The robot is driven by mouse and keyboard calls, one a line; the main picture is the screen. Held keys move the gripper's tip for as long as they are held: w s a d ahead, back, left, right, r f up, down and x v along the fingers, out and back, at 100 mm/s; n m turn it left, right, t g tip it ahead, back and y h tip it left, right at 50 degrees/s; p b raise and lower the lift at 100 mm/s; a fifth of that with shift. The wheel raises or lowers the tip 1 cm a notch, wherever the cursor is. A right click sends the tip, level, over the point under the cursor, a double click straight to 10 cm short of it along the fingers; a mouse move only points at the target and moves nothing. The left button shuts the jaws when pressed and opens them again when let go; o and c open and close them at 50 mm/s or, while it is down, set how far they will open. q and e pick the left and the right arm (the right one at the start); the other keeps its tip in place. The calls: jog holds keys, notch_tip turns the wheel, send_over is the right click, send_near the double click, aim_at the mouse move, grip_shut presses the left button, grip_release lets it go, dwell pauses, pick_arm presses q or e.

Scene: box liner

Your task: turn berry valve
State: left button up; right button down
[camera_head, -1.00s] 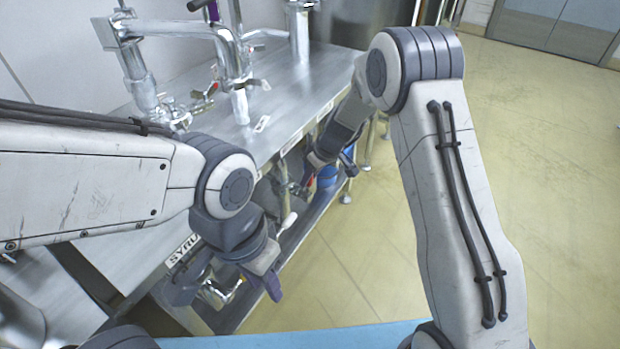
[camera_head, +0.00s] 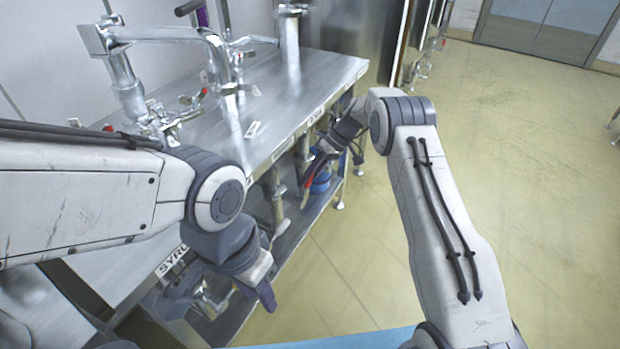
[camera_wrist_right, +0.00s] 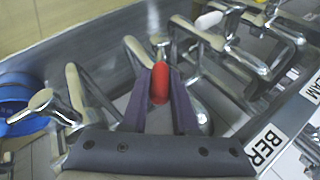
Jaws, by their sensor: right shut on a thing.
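The berry valve has a red-tipped handle (camera_wrist_right: 160,83), and the label beside it reads "BER" (camera_wrist_right: 265,148) in the right wrist view. My right gripper (camera_wrist_right: 158,88) is shut on this handle, with its purple fingers on either side of the red tip. In the head view, my right gripper (camera_head: 318,165) is at the front of the steel bench, with the red handle (camera_head: 307,182) next to its fingers. My left gripper (camera_head: 264,292) hangs in front of the bench near the "SYRU" label (camera_head: 172,262). Its finger gap is not clear.
The steel bench (camera_head: 285,100) carries pipes and taps (camera_head: 125,85). A neighbouring valve with a white tip (camera_wrist_right: 208,20) and several metal pipes lie close to the right gripper. A blue object (camera_wrist_right: 15,103) sits low beside them. The floor (camera_head: 520,150) at the right is clear.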

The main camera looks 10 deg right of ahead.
jog(key=shift+a+f, duration=0.1)
jog(key=shift+a, duration=0.05)
jog(key=c, duration=0.7)
grip_release()
jog(key=shift+w+d+r, duration=0.1)
jog(key=shift+d+r, duration=0.15)
jog(key=v, duration=1)
